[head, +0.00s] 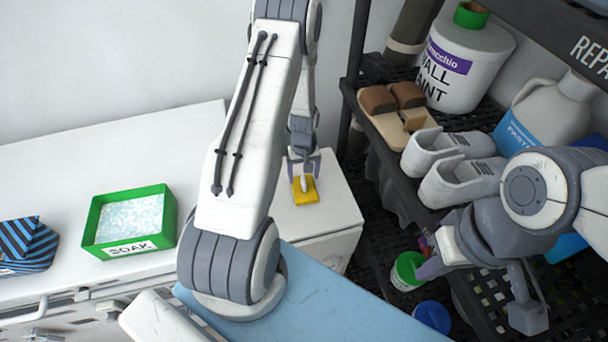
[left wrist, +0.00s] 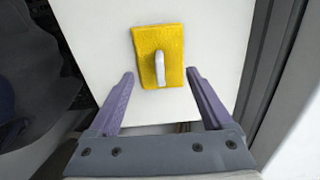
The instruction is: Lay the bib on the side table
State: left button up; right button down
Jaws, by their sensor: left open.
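A yellow square pad (head: 305,191), which may be the bib, lies flat on the small white side table (head: 333,212). A white upright tab stands on it. In the left wrist view, the pad (left wrist: 174,40) lies just beyond the fingertips, with the tab between the finger lines. My left gripper (head: 304,168) is open over the table at the pad; the wrist view shows its purple fingers (left wrist: 163,75) apart and empty. My right gripper (head: 430,266) is at the right by the lower shelf, partly hidden by its own arm; its jaw state is unclear.
A green tray marked SOAK (head: 170,222) and a blue-black striped cloth item (head: 24,246) sit on the white counter (head: 60,175) at left. The dark shelf at right holds a paint tub (head: 462,72), white shoes (head: 435,150) and a jug (head: 545,112).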

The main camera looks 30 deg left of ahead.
aim_at(304, 180)
pick_arm(q)
jog(key=shift+r+p, duration=1.75)
jog(key=shift+r, duration=0.85)
jog(key=s+d+r+m+b, duration=0.25)
jog(key=d+r+m, duration=0.45)
jog(key=d+r, duration=0.9)
jog(key=s+d+r+m, duration=0.2)
jog(key=s+d+m, duration=0.1)
jog(key=s, duration=0.3)
jog(key=s+d+r+m, duration=0.3)
jog(key=s+d, duration=0.1)
jog(key=s, duration=0.3)
jog(key=s+d+r+m+h, duration=0.1)
jog(key=s+d+r+m, duration=0.2)
jog(key=s, duration=0.4)
jog(key=shift+s+d+r+m+b, duration=0.2)
jog(key=shift+d+m+b, duration=0.1)
jog(key=shift+b, duration=0.15)
